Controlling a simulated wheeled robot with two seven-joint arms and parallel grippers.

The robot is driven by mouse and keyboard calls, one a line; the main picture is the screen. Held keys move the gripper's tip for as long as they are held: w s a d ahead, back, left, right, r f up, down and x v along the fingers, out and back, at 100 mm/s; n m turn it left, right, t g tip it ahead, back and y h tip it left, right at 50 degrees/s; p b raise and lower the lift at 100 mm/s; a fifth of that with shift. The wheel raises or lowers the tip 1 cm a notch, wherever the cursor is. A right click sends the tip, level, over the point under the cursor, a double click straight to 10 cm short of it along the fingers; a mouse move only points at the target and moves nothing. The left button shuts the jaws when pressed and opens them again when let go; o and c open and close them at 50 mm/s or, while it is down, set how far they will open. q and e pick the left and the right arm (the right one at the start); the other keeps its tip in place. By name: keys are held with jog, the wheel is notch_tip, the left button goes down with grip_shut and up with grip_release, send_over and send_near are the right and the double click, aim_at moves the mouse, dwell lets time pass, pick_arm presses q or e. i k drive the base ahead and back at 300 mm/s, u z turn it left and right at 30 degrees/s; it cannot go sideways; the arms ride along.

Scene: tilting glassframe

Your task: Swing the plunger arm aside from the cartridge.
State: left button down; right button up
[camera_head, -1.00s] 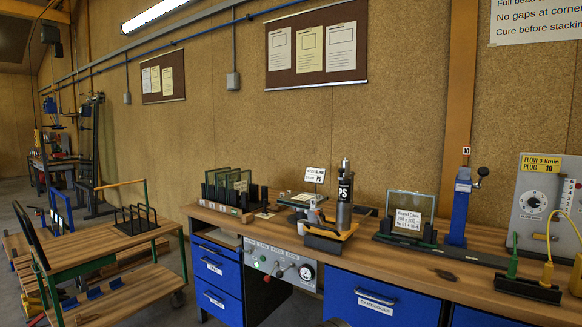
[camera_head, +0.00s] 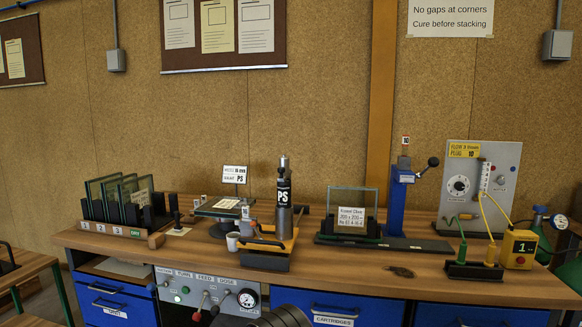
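The cartridge (camera_head: 284,209) is a dark upright cylinder with a PS label and a grey, narrower top. It stands in a yellow-and-black holder (camera_head: 267,246) on the workbench. A thin dark curved piece (camera_head: 299,217) stands close by its right side; I cannot tell whether this is the plunger arm or how it joins the cartridge. Neither of my grippers shows in view. A dark rounded shape at the bottom edge seems to be part of me.
A glass rack (camera_head: 125,203) stands at left on the bench (camera_head: 330,262). A small cup (camera_head: 232,241) is beside the holder. Right of the cartridge are a glass pane (camera_head: 352,200) with a card, a blue lever press (camera_head: 397,200) and a grey dial panel (camera_head: 470,190).

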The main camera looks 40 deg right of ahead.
aim_at(284, 171)
jog(key=z, duration=0.75)
jog(key=i, duration=0.65)
jog(key=z, duration=0.85)
